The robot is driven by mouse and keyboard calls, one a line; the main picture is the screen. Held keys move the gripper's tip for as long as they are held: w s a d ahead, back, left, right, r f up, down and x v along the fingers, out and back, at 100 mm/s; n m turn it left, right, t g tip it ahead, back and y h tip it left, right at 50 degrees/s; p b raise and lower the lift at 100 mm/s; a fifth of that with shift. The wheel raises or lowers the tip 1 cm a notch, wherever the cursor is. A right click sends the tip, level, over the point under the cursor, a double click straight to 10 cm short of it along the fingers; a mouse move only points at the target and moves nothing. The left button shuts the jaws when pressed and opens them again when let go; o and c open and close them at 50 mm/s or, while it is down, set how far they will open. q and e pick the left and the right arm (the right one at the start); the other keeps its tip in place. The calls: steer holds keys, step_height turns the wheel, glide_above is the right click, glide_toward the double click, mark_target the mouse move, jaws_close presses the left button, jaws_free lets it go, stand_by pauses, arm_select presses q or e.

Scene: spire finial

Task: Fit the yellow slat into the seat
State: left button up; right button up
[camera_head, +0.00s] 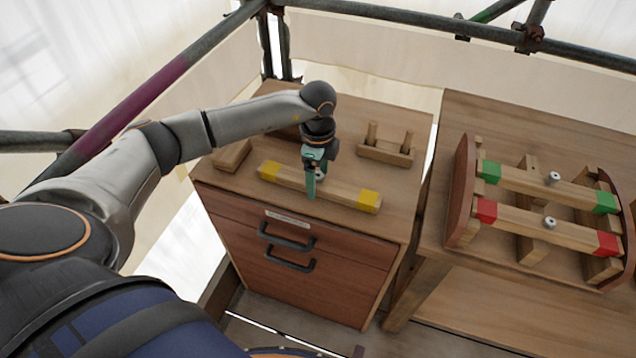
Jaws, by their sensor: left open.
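The yellow slat (338,193), a plain wooden bar with yellow ends, lies flat across the cabinet top. My left gripper (311,187) points down at the slat's middle with its jaws open. A finger hides part of the bar and a small metal knob beside it; I cannot tell whether the finger touches it. A wooden frame (464,188) with curved reddish end boards stands on the right-hand table. It holds a green-ended slat (530,182) and a red-ended slat (522,219). I cannot tell which part is the yellow slat's seat. My right gripper is not in view.
A two-peg wooden rack (386,152) stands behind the slat, and a small wooden block (232,156) lies to its left. The drawer cabinet (225,192) and the right table (480,110) are separated by a narrow gap. Scaffold pipes (400,17) run behind.

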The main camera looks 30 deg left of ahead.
arm_select(q)
steer(key=shift+f, duration=0.9)
steer(key=shift+c, duration=0.2)
steer(key=shift+r, duration=0.1)
jaws_close()
